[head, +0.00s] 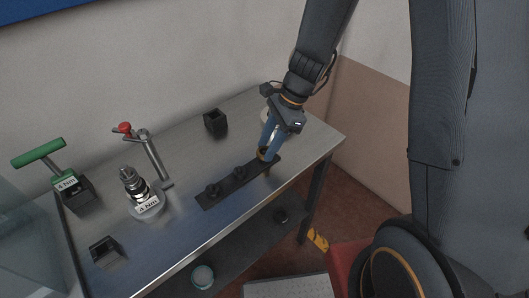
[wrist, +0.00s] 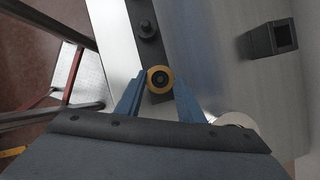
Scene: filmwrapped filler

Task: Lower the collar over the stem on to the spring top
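A brass-coloured ring, likely the collar (wrist: 160,79), has a dark centre and is at one end of a dark strip (head: 241,181). My gripper (head: 266,153) points down at that end of the strip. Its two blue fingers stand on either side of the collar in the wrist view, close to its sides. I cannot tell whether they press on it or whether it is clear of the strip. The stem with its spring (head: 131,181) stands upright in a pale base labelled "4 Nm", left of the strip, well away from my gripper.
A clamp-like post with a red knob (head: 124,128) stands close behind the stem. A green T-handle (head: 38,152) stands in a dark block at far left. Dark open boxes stand at the back (head: 215,122) and front left (head: 106,249). Bare metal table (head: 185,235) lies in front of the strip.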

